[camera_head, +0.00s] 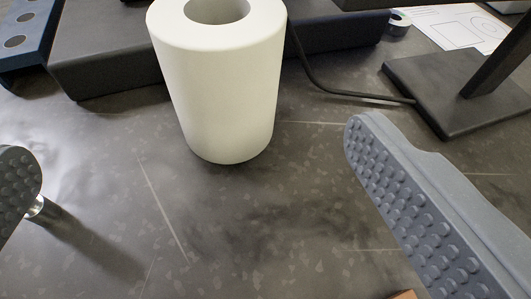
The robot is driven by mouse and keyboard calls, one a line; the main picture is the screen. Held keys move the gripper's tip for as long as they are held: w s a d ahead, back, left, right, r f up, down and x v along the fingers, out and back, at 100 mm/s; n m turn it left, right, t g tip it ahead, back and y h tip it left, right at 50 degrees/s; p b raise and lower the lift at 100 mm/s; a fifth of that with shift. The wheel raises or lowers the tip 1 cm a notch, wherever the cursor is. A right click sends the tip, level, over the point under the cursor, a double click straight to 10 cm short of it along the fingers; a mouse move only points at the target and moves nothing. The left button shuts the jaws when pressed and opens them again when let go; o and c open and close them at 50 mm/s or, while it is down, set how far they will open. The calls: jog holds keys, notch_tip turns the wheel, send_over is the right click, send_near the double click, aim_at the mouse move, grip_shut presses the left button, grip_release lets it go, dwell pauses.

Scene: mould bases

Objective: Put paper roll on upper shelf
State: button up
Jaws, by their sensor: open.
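The paper roll (222,95) is a white cylinder with a hole in its top. It stands upright on the dark, speckled surface, in the upper middle of the camera_head view, and its top rim is slightly cut by the frame edge. My gripper (190,165) is open and empty. Its left finger shows at the left edge and its larger right finger at the lower right, both with studded pads. The roll stands beyond the fingers, apart from both, and lines up with the gap between them. No upper shelf can be made out.
A dark flat block (105,50) lies behind the roll, with a blue-grey holed piece (22,35) at the far left. A dark stand base (455,88) sits at the upper right, with a black cable (345,95) beside it. Paper sheets (458,27) lie behind. The surface (260,230) before the roll is clear.

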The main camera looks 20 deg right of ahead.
aim_at(214, 95)
jog(key=x, duration=0.6)
jog(key=f+x, duration=0.1)
jog(key=x, duration=0.2)
jog(key=shift+s+d+f, duration=0.15)
jog(key=shift+s+d, duration=0.05)
jog(key=shift+s, duration=0.05)
jog(key=shift+d+x, duration=0.15)
jog(key=shift+x, duration=0.95)
jog(key=shift+d+x, duration=0.2)
jog(key=shift+x, duration=0.95)
jog(key=shift+w, duration=0.2)
jog(key=c, duration=1.2)
jog(key=shift+c, duration=0.2)
